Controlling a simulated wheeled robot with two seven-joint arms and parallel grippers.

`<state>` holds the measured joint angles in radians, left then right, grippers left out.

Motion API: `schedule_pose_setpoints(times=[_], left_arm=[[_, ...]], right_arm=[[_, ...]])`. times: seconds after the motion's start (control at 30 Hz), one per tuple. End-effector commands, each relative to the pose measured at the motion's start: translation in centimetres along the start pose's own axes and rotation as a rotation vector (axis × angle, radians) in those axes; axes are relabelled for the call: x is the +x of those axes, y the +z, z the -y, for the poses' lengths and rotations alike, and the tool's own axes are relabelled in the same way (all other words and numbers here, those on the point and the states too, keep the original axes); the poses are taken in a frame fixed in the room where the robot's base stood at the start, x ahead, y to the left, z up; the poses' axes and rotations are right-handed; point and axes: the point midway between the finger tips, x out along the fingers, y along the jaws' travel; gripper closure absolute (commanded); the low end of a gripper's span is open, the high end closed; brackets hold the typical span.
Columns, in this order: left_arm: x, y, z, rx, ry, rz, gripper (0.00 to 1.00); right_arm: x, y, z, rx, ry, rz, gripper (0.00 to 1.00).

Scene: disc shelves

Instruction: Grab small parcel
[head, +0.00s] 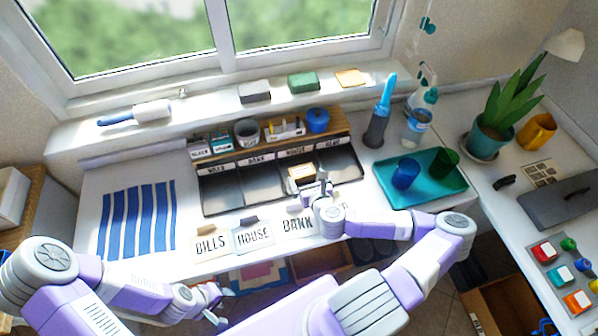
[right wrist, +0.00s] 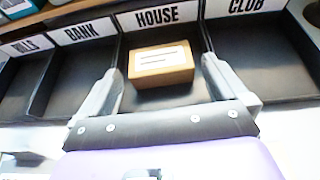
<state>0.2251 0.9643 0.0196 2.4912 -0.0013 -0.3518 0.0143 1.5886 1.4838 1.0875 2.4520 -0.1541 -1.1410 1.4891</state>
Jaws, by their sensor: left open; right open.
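The small parcel (head: 298,174) is a brown box with a white label on top. It lies in the HOUSE compartment of the black sorter (head: 226,190) in the head view. In the right wrist view the parcel (right wrist: 160,66) sits under the HOUSE sign, between the fingers of my right gripper (right wrist: 163,45). The right gripper (head: 317,188) is open, with a finger on each side of the parcel; I cannot tell whether they touch it. My left gripper (head: 219,300) is open and empty, low at the desk's front edge, away from the sorter.
Cards marked BILLS (head: 210,243), HOUSE (head: 254,236) and BANK (head: 297,224) lie in front of the sorter. A teal tray (head: 425,190) with two cups is to its right. A striped blue cloth (head: 137,220) lies left. Small items stand on the sorter's wooden top (head: 338,122).

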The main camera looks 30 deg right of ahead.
Motion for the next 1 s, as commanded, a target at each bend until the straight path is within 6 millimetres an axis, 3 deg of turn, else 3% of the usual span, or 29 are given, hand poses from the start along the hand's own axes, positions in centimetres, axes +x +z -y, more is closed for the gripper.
schedule_pose_setpoints(times=[0.4, 0.73, 1.0], left_arm=[[1.6, -0.1, 0.6, 0.0, 0.0, -0.001, 0.57], [1.6, -0.1, 0.6, 0.0, 0.0, -0.001, 0.57], [1.6, -0.1, 0.6, 0.0, 0.0, -0.001, 0.57]], right_arm=[[5.7, 0.1, -0.1, -0.003, 0.003, -0.001, 0.0], [6.5, 0.3, -0.1, -0.004, 0.005, -0.001, 0.0], [6.5, 0.3, -0.1, -0.004, 0.005, -0.001, 0.39]])
